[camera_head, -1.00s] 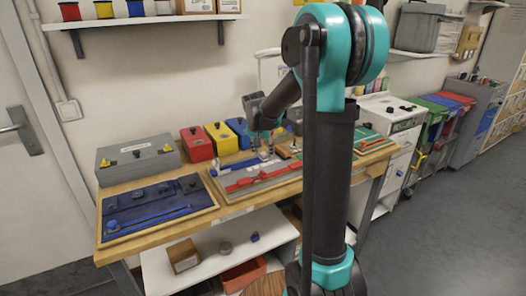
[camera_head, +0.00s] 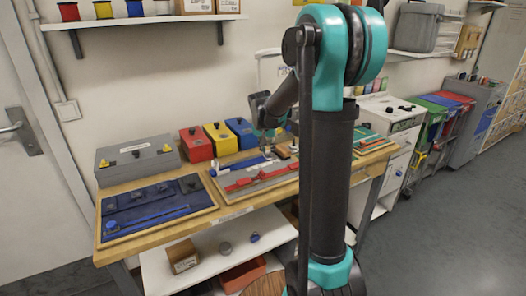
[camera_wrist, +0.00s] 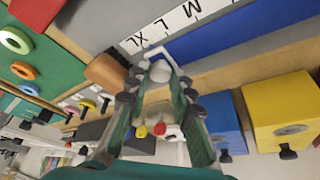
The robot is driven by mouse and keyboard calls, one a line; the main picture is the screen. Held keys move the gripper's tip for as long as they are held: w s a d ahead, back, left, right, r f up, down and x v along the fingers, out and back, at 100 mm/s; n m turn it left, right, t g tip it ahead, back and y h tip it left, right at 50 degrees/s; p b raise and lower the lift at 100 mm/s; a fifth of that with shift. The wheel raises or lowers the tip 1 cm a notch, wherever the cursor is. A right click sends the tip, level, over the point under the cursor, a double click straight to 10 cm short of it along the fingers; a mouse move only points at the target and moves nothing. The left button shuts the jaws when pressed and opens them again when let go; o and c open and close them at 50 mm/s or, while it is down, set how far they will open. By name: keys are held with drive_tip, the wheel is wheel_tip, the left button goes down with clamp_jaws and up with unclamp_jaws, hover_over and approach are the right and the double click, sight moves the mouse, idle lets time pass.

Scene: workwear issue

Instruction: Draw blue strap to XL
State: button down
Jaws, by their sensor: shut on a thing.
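The blue strap (camera_wrist: 240,28) lies flat along a white size scale (camera_wrist: 165,25) marked with M, L and XL. Its near end, with a white bracket and a pale rounded knob (camera_wrist: 160,71), is beside the L and XL marks. My gripper (camera_wrist: 157,86) is shut on this pale end piece, its fingers either side of it. In the head view my gripper (camera_head: 269,142) is low over the board at the right end of the blue strap (camera_head: 242,165). The exact grip contact is partly hidden by the fingers.
A red strap (camera_head: 250,181) lies in front of the blue one. Red (camera_head: 196,145), yellow (camera_head: 220,139) and blue (camera_head: 242,132) boxes stand behind the board. A brown block (camera_wrist: 106,72) is close beside my fingers.

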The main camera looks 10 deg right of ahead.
drive_tip(key=shift+w+d, duration=0.15)
drive_tip(key=shift+d, duration=0.35)
drive_tip(key=c, duration=1.3)
unclamp_jaws()
drive_tip(key=shift+r, duration=0.1)
drive_tip(key=v, duration=1.1)
drive_tip(key=shift+r, duration=0.35)
drive_tip(key=shift+a, duration=0.1)
drive_tip(key=shift+s, duration=0.25)
